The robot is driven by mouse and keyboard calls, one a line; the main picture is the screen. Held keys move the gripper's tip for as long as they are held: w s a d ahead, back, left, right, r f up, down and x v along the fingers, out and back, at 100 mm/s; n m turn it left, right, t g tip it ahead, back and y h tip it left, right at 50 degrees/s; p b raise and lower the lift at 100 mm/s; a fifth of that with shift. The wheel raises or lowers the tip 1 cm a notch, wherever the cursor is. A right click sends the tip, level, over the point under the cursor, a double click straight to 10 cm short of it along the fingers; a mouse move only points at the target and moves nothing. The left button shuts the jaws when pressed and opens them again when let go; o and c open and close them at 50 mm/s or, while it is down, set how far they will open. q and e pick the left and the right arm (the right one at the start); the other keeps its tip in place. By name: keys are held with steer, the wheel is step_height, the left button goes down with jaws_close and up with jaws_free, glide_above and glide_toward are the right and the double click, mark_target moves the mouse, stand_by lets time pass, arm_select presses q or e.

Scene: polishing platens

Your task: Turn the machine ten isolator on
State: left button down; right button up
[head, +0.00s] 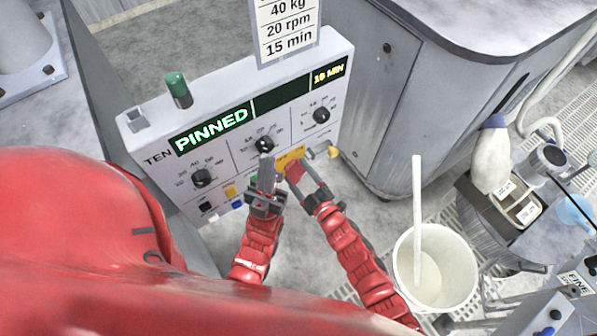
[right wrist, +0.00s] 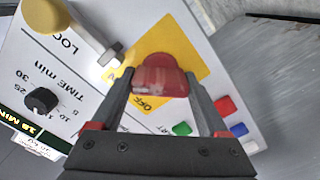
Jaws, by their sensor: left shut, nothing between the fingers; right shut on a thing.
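The machine ten control panel (head: 230,155) is a white box marked TEN with a lit green PINNED display (head: 211,128). Its isolator is a red knob (right wrist: 160,75) on a yellow plate (right wrist: 185,45), with the word OFF readable beside it; the plate also shows in the head view (head: 290,155). My right gripper (right wrist: 163,92) is shut on the red knob, one finger on each side; it also shows in the head view (head: 298,172). My left gripper (head: 266,168) is shut and empty, just left of the plate in the head view.
Black dials (head: 201,177) and small coloured buttons (right wrist: 222,105) are on the panel. A yellow-headed part (right wrist: 45,14) sticks out near the isolator. A grey cabinet (head: 385,110) stands to the right; a white bucket (head: 435,265) with a stick is at lower right.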

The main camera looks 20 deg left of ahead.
steer(key=shift+f, duration=0.1)
stand_by(0.3)
steer(key=o, duration=1.2)
steer(key=shift+o, duration=0.2)
steer(key=shift+d, duration=0.1)
steer(key=p+v, duration=0.1)
steer(key=v, duration=1.6)
steer(key=shift+s, duration=0.2)
steer(key=shift+d+p, duration=0.1)
steer(key=shift+p, duration=0.2)
